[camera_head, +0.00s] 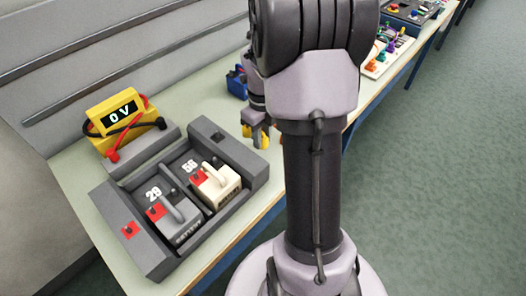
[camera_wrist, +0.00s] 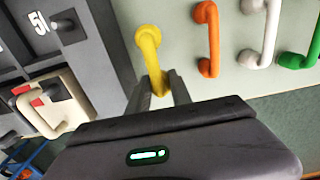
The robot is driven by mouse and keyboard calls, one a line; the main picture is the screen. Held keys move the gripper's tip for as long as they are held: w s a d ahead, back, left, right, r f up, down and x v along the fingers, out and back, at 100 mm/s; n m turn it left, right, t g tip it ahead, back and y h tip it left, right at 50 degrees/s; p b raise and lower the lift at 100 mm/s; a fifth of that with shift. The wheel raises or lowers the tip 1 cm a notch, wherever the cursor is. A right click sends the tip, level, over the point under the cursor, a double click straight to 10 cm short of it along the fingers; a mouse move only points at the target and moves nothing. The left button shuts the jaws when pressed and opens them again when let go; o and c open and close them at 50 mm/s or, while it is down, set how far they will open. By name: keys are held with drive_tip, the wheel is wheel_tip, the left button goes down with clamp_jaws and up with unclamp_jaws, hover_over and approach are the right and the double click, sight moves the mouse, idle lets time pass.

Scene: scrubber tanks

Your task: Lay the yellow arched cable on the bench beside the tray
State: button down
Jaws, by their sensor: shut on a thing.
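The yellow arched cable (camera_wrist: 148,42) sits between the fingers of my gripper (camera_wrist: 158,88), which is shut on it. In the wrist view its arch points up the picture, over the pale green bench (camera_wrist: 175,20) and just right of the dark grey tray (camera_wrist: 108,45). In the head view my gripper (camera_head: 258,130) is beside the right end of the tray (camera_head: 245,148), with bits of the yellow cable (camera_head: 266,139) below the fingers. I cannot tell whether the cable touches the bench. My arm hides part of the bench.
The tray holds a grey battery marked 29 (camera_head: 175,220) and a cream one marked 56 (camera_head: 215,187). A yellow meter (camera_head: 124,118) reads 0 V behind it. Orange (camera_wrist: 207,38), white (camera_wrist: 262,35) and green (camera_wrist: 303,58) arched cables lie to the right on the bench.

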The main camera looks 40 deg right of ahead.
sight(262, 155)
drive_tip(key=shift+f+b, duration=1.05)
drive_tip(key=shift+f, duration=1.6)
drive_tip(key=c, duration=1.2)
unclamp_jaws()
drive_tip(key=shift+r, duration=0.1)
drive_tip(key=shift+o, duration=0.2)
drive_tip(key=shift+r, duration=0.1)
